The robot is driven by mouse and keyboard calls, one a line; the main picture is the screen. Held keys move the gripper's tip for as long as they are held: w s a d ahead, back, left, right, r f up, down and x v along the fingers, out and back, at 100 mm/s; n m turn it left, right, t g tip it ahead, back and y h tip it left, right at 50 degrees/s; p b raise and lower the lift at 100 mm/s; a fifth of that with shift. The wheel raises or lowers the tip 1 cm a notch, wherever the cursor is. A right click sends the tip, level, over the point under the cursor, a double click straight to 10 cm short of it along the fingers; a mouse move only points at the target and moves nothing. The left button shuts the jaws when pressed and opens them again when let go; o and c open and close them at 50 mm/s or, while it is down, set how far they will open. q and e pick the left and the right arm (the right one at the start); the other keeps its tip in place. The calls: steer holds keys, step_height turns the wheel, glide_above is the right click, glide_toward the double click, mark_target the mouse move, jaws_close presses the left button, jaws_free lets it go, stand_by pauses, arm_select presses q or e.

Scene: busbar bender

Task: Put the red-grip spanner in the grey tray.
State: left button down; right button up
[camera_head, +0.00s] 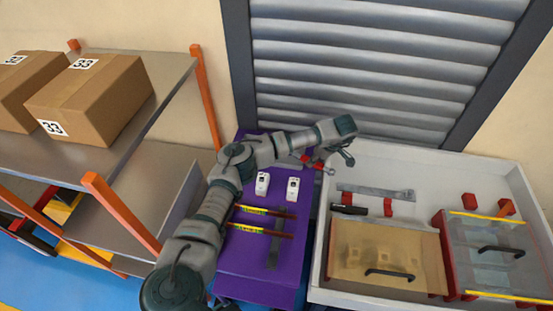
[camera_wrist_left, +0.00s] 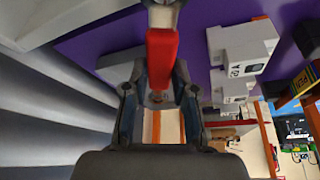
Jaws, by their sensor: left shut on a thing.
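The red-grip spanner (camera_head: 319,166) is at the far end of the purple table (camera_head: 253,270), near its right edge. My left gripper (camera_head: 338,164) is shut on it. In the left wrist view the spanner's red grip (camera_wrist_left: 161,55) lies between the two fingers (camera_wrist_left: 160,95), with its metal part running out of the top of the picture. The gripper partly hides the spanner in the head view. A large light grey walled tray (camera_head: 316,270) stands right of the table; the gripper is by its far left corner. I cannot tell the spanner's height. My right gripper is out of view.
The tray holds a tan panel with a black handle (camera_head: 390,273), a clear cover (camera_head: 500,250), a flat metal bar (camera_head: 375,192) and red blocks. Two white devices (camera_head: 262,184) and striped bars (camera_head: 262,211) lie on the table. Shelves with cartons (camera_head: 90,97) stand left.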

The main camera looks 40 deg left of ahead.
arm_select(q)
steer(key=shift+a+f, duration=0.3)
steer(key=shift+f, duration=0.2)
steer(key=a, duration=0.5)
steer(key=a+f, duration=0.1)
steer(key=a, duration=0.4)
steer(key=s+a, duration=0.1)
steer(key=a, duration=0.4)
steer(key=shift+a+f+b, duration=0.3)
steer(key=shift+a+b, duration=0.05)
steer(key=shift+a, duration=0.05)
step_height(320, 180, down, 3)
steer(key=shift+s+a+f, duration=0.1)
steer(key=shift+a, duration=0.05)
steer(key=shift+f, duration=0.25)
steer(key=c, duration=0.9)
jaws_free()
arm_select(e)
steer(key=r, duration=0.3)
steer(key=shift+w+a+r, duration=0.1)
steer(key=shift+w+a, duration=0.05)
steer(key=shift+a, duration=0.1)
arm_select(q)
steer(key=shift+r, duration=0.15)
